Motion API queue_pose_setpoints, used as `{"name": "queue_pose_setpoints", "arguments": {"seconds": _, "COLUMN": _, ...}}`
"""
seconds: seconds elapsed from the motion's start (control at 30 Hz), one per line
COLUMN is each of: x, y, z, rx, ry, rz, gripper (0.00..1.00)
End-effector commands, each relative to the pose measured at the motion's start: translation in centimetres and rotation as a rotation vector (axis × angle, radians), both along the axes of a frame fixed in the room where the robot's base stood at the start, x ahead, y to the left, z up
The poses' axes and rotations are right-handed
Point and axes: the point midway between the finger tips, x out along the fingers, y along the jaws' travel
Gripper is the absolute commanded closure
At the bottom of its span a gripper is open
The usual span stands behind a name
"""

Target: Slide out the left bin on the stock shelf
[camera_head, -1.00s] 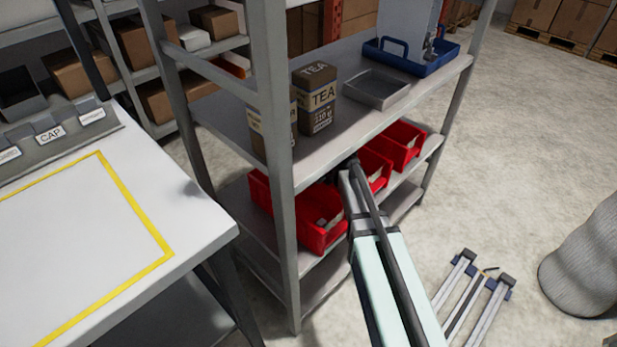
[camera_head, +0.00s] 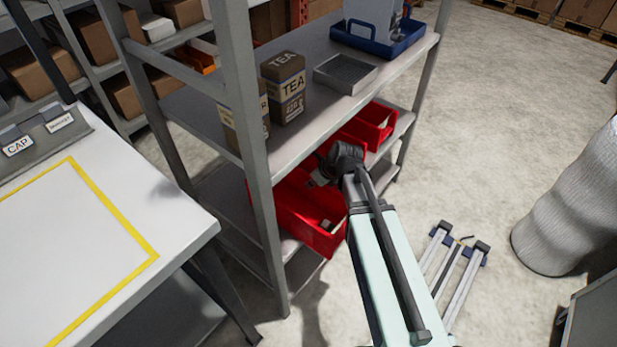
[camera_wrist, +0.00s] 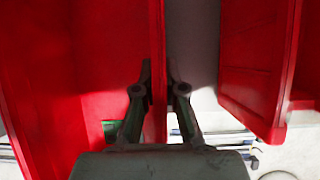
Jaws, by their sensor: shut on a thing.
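The left bin (camera_head: 303,222) is an open red bin on the shelf level below the top deck, behind the front post. Its front end hangs out past the shelf edge, while its back is hidden under the top deck. My gripper (camera_head: 318,179) is at its right side. In the wrist view my gripper (camera_wrist: 159,85) is shut on the bin's thin red side wall (camera_wrist: 155,50), one finger on each side. The left bin's inside fills the left of that view. A small light item lies in the bin.
Another red bin (camera_head: 374,126) stands to the right on the same level; a red bin (camera_wrist: 250,60) is right of my fingers, across a gap. Tea tins (camera_head: 284,88), a grey tray (camera_head: 345,73) and a blue tray (camera_head: 385,42) stand above. A white table (camera_head: 95,245) is left.

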Motion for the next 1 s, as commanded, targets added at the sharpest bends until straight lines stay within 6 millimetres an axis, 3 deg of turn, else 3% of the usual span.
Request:
{"name": "queue_pose_setpoints", "arguments": {"seconds": 0.47, "x": -0.47, "y": -0.25, "z": -0.06, "rx": 0.000, "ry": 0.003, "rz": 0.002, "gripper": 1.00}}
{"name": "queue_pose_setpoints", "arguments": {"seconds": 0.5, "x": -0.47, "y": -0.25, "z": -0.06, "rx": 0.000, "ry": 0.003, "rz": 0.002, "gripper": 0.80}}
{"name": "queue_pose_setpoints", "arguments": {"seconds": 0.57, "x": -0.47, "y": -0.25, "z": -0.06, "rx": 0.000, "ry": 0.003, "rz": 0.003, "gripper": 0.61}}
{"name": "queue_pose_setpoints", "arguments": {"seconds": 1.0, "x": -0.73, "y": -0.52, "z": 0.64, "rx": 0.000, "ry": 0.000, "rz": 0.002, "gripper": 0.61}}
